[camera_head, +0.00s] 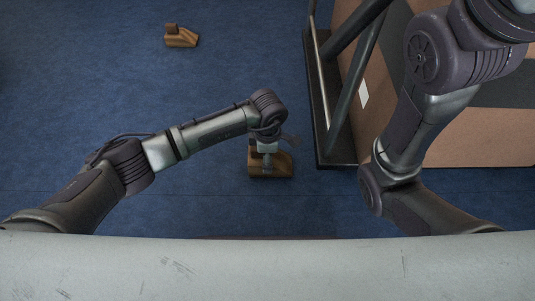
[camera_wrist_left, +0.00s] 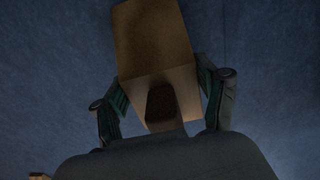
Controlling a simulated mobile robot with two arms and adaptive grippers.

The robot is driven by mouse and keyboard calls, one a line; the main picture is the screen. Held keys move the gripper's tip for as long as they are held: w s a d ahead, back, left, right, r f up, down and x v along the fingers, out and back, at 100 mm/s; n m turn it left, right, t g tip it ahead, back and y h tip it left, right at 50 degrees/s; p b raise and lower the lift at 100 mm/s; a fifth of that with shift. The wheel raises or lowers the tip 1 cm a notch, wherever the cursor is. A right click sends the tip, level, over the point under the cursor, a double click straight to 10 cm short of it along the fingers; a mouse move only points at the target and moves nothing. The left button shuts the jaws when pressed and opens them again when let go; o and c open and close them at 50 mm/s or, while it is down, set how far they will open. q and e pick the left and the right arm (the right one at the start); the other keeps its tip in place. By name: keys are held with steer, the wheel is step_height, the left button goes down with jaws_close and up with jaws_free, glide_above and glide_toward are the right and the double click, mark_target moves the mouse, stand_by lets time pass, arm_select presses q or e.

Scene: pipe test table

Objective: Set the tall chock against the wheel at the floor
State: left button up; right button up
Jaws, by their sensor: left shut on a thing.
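A brown wooden chock (camera_head: 270,171) is at the end of my left arm, low over or on the blue floor; I cannot tell whether it touches the floor. My left gripper (camera_head: 267,151) is shut on it from above. In the left wrist view the chock (camera_wrist_left: 154,45) sits between the two fingers of the gripper (camera_wrist_left: 163,92), with a dark block-like part facing the camera. A second wooden chock (camera_head: 180,39) lies on the floor at the upper left. I cannot make out a wheel. My right gripper is out of view.
A dark metal frame with rails (camera_head: 322,100) stands to the right of the held chock, with a gap of floor between them. A large brown panel (camera_head: 455,138) with a dark band lies behind my right arm. The blue floor (camera_head: 100,80) at left is mostly clear.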

arm_select(q)
steer(key=shift+f, duration=0.2)
steer(key=o, duration=1.4)
step_height(320, 180, up, 12)
